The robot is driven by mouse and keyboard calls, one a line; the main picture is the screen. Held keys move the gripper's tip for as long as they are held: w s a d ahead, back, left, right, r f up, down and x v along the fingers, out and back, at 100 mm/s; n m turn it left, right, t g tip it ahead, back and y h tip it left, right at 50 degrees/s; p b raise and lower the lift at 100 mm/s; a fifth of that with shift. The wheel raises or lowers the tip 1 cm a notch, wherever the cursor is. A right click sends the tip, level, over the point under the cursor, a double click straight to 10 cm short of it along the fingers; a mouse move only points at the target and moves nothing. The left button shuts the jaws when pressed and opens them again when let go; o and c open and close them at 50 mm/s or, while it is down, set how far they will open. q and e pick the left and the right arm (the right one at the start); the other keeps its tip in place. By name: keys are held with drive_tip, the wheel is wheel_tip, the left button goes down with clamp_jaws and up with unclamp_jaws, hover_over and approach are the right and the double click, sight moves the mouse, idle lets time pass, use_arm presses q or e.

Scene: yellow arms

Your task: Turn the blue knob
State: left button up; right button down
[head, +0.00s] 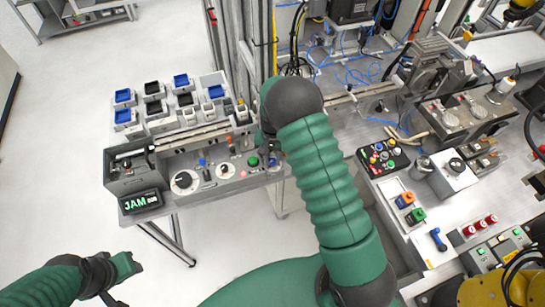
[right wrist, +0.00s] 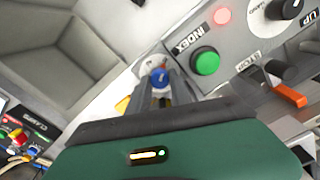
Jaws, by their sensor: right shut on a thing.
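The blue knob (right wrist: 160,76) shows between the fingertips of my right gripper (right wrist: 166,84) in the right wrist view. The grey fingers are shut on it, one on each side, and hide part of it. In the head view my right arm reaches up to the right end of the grey control panel (head: 232,184), and its wrist hides most of the gripper. My left gripper (head: 106,274) is at the lower left of the head view, away from the panel. Its finger gap is not clear.
A green INDEX button (right wrist: 205,61), a red light (right wrist: 222,16) and an orange lever (right wrist: 290,95) are close to the gripper. A display reading JAM (head: 141,201) stands at the panel's left end. Several blue and black parts sit in a rack (head: 160,126) behind.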

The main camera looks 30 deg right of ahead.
sight(273, 160)
drive_tip(key=shift+s+a+f, duration=0.1)
drive_tip(key=shift+s+f, duration=0.05)
drive_tip(key=shift+s, duration=0.1)
drive_tip(key=c, duration=1.5)
unclamp_jaws()
drive_tip(key=shift+o, duration=0.2)
drive_tip(key=shift+w, duration=0.1)
drive_tip(key=shift+w+r, duration=0.1)
drive_tip(key=shift+r, duration=0.25)
wheel_tip(273, 160, up, 16)
drive_tip(key=b, duration=0.2)
drive_tip(key=shift+r, duration=0.15)
